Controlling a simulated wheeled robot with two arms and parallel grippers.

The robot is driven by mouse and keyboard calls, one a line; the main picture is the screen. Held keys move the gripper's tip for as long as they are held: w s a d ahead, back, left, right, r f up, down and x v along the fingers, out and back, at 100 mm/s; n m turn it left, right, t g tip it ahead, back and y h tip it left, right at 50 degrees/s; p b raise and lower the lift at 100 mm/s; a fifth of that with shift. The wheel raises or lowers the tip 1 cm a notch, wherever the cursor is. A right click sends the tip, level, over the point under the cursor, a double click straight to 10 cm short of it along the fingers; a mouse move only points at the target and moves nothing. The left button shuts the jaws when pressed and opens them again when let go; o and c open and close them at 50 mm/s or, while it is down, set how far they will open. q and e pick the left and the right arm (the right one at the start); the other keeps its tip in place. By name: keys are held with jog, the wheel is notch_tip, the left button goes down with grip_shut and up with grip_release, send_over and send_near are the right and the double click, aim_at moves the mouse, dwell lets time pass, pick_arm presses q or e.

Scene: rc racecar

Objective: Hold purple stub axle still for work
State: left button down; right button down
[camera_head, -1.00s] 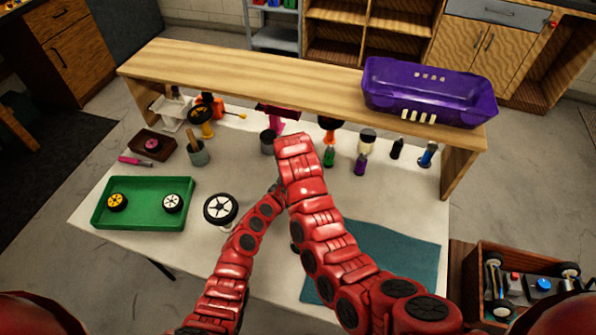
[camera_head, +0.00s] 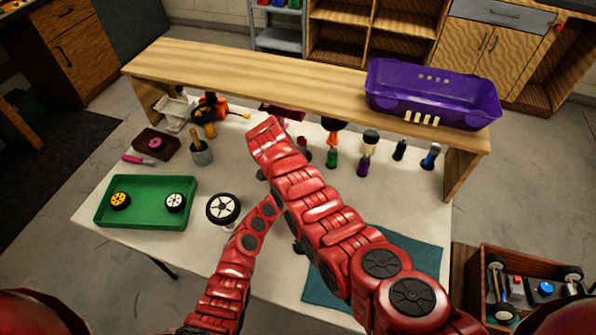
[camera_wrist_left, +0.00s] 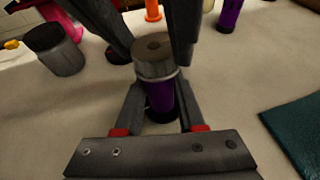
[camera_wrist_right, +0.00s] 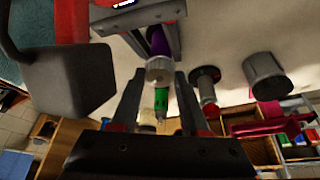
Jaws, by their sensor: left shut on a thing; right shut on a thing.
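The purple stub axle (camera_wrist_left: 160,97) stands upright between the fingers of my left gripper (camera_wrist_left: 160,105), which is shut on its purple shaft. A round grey cap (camera_wrist_left: 154,60) sits on its top end. My right gripper (camera_wrist_right: 160,76) comes in from the opposite side, with its fingers around the grey cap, shut on it. In the right wrist view the cap (camera_wrist_right: 159,69) is between the right fingertips, with the purple shaft (camera_wrist_right: 157,41) beyond. In the head view my arms hide both grippers and the axle.
A green tray (camera_head: 148,222) with small wheels and a loose wheel (camera_head: 223,208) are at left. A teal mat (camera_head: 400,255) lies at right; a parts crate (camera_head: 515,320) stands beyond.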

jog(key=shift+w+r+m, duration=0.1)
jog(key=shift+w+m, duration=0.1)
jog(key=shift+m, duration=0.2)
jog(key=shift+s, duration=0.1)
jog(key=shift+s+a+m+g, duration=0.2)
jog(key=shift+m+g, duration=0.1)
jog(key=shift+m, duration=0.1)
jog(key=shift+c, duration=1.9)
grip_release()
jog(key=shift+d, duration=0.1)
jog(key=v, duration=1.2)
